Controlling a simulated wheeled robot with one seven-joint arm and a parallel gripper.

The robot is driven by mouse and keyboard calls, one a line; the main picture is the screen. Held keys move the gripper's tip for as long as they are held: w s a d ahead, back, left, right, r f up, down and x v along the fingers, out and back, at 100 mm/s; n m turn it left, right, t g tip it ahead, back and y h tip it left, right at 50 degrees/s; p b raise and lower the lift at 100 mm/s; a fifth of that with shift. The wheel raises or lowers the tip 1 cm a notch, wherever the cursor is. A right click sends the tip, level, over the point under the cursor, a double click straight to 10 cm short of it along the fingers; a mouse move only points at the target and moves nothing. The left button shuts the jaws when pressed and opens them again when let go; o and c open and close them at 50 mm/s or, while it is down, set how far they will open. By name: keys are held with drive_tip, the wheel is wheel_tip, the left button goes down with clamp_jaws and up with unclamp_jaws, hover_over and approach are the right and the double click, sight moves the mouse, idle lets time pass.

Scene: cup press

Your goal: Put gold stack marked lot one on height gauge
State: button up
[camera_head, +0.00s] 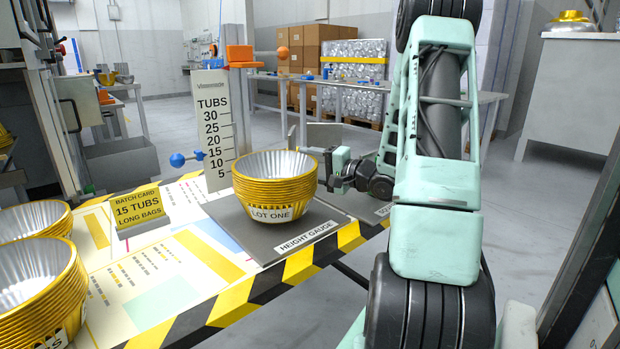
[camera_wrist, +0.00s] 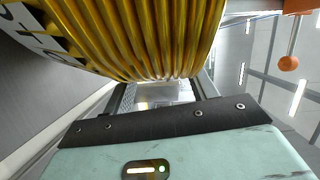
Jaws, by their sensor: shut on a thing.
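The gold stack marked LOT ONE (camera_head: 272,199) is a pile of nested foil tubs with silver insides. It is upright over the grey plate labelled HEIGHT GAUGE (camera_head: 240,226), in front of the upright scale board (camera_head: 211,120) marked TUBS, 5 to 30. My gripper (camera_head: 333,170) is shut on the right side of the stack. In the wrist view the ribbed gold side of the stack (camera_wrist: 150,35) fills the upper part, close to the gripper. I cannot tell whether the stack's base touches the plate.
More gold tub stacks (camera_head: 40,290) stand at the left front. A yellow batch card (camera_head: 138,210) reads 15 TUBS, LONG BAGS. An orange slider (camera_head: 241,56) tops the scale, and a blue knob (camera_head: 178,160) sticks out left. Black-yellow tape (camera_head: 232,305) edges the table.

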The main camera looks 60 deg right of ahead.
drive_tip(key=shift+f, duration=0.8)
drive_tip(key=o, duration=1.3)
drive_tip(key=shift+o, duration=0.2)
drive_tip(key=shift+s+r, duration=0.1)
drive_tip(key=s+p, duration=0.4)
drive_tip(key=s, duration=0.8)
drive_tip(key=shift+d, duration=0.35)
